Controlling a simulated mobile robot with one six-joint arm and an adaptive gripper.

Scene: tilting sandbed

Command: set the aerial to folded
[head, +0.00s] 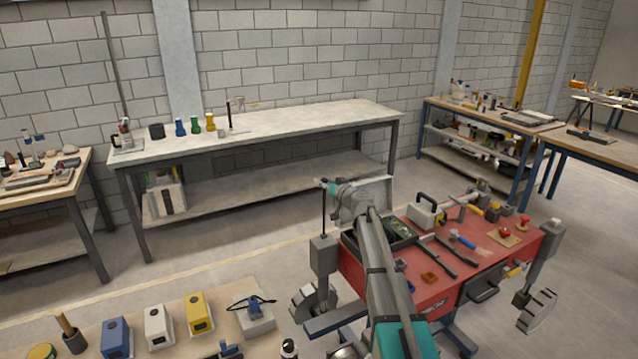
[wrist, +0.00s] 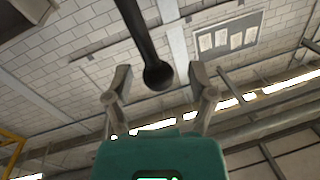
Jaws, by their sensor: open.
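The aerial (head: 323,214) is a thin dark rod. It stands upright on a grey post at the left side of the red sandbed cart. In the wrist view the aerial (wrist: 140,30) comes down from the top edge and ends in a dark round knob. The knob appears between the two fingertips of my gripper (wrist: 158,80), with gaps on both sides. My gripper (head: 322,184) is open and beside the aerial's top end in the head view. I cannot tell how deep the knob sits between the fingers.
The red cart top (head: 415,262) carries tools, a grey case (head: 425,213) and small red parts. A long grey workbench (head: 300,118) stands behind. A wooden table (head: 180,335) with coloured boxes is at front left. Floor is clear between bench and cart.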

